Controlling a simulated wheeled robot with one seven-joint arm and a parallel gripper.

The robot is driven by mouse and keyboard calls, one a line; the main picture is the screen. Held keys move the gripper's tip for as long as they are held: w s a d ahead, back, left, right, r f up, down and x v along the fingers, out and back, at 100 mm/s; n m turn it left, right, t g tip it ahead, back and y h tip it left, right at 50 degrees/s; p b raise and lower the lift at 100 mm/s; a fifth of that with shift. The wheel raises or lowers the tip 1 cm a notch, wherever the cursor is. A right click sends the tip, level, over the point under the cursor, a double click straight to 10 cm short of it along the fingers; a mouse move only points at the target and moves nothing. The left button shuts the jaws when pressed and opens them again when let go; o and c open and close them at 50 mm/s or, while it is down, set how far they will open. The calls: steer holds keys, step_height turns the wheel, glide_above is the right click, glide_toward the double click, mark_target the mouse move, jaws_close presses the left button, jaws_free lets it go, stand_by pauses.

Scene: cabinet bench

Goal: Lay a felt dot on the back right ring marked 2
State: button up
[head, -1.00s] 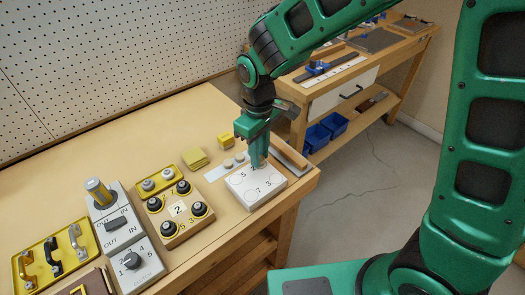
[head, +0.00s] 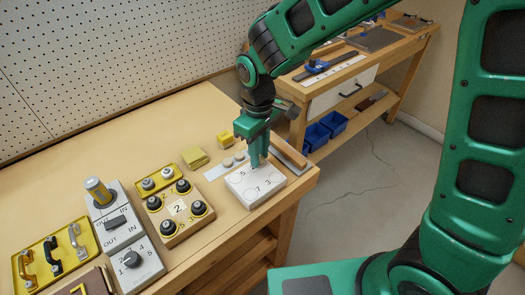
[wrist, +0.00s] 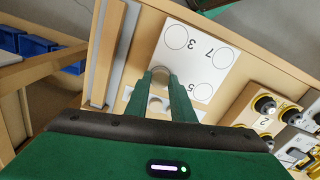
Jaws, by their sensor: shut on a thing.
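A white block (head: 262,196) bears printed rings with the numbers 5, 7 and 3 in sight. Its back right ring and the 2 are hidden behind my fingers. My gripper (head: 257,164) points down over that back right corner. In the wrist view my gripper (wrist: 160,76) is shut on a round, pale grey felt dot (wrist: 160,72), held between the fingertips at the block's edge. I cannot tell whether the dot touches the block. Other felt dots (head: 239,157) lie on a pale strip (head: 213,174) behind the block.
A flat bar (head: 290,153) lies along the bench edge to the right of the block. A wooden block with black knobs (head: 178,209) stands to the left. Yellow blocks (head: 226,139) are behind. The far bench top (head: 130,140) is clear.

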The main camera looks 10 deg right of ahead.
steer(key=shift+f, duration=0.25)
stand_by(0.5)
steer(key=o, duration=0.9)
steer(key=shift+o, duration=1.4)
steer(key=shift+s+r, duration=0.1)
steer(key=shift+r, duration=3.45)
